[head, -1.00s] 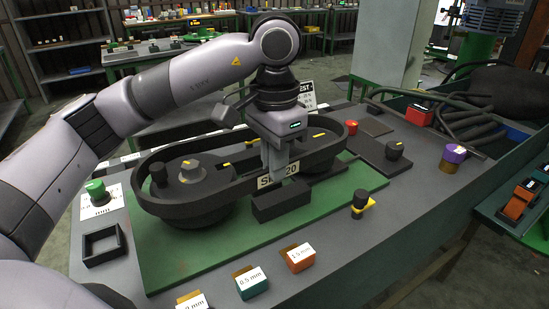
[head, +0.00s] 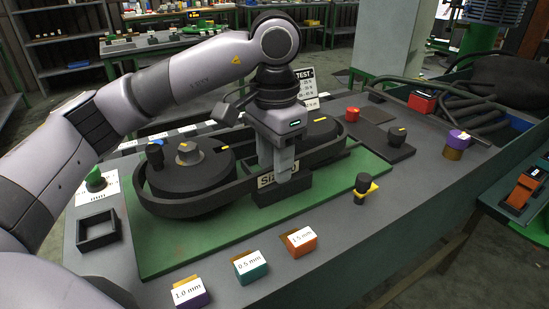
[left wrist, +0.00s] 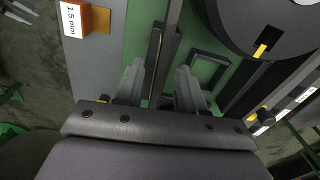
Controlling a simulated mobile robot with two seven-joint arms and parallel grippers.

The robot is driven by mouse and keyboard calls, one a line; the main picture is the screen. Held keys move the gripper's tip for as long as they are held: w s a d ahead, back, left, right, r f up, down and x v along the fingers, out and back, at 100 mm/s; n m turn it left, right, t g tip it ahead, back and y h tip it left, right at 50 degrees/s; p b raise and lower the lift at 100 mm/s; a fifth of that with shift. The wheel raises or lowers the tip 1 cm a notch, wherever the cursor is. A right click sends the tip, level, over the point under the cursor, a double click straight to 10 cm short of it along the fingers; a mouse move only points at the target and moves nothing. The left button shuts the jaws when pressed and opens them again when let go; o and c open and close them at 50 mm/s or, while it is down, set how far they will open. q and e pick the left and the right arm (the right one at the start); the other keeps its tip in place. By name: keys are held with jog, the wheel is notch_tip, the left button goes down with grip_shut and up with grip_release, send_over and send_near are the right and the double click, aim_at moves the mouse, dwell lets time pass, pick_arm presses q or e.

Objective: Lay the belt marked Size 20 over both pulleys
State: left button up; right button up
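The Size 20 belt (head: 231,202) is a black loop with a tan label (head: 277,179) on its near side. It passes around the outside of the left pulley (head: 197,170) and the right pulley (head: 321,129), whose tops show above it. I cannot tell whether it sits fully in their grooves. My left gripper (head: 276,170) is at the belt's near side by the label. In the left wrist view its fingers (left wrist: 158,82) stand apart, with a dark strip between them and gaps beside it. A pulley (left wrist: 268,25) also shows there. My right gripper is not in view.
A black block (head: 292,190) stands on the green plate (head: 165,258) below the label. Labelled blocks, including an orange one (head: 300,241), line the near edge.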

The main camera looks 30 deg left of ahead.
pick_arm(q)
notch_tip(320, 180, up, 7)
jog(key=shift+r+p, duration=0.1)
jog(key=shift+p, duration=0.35)
dwell(0.7)
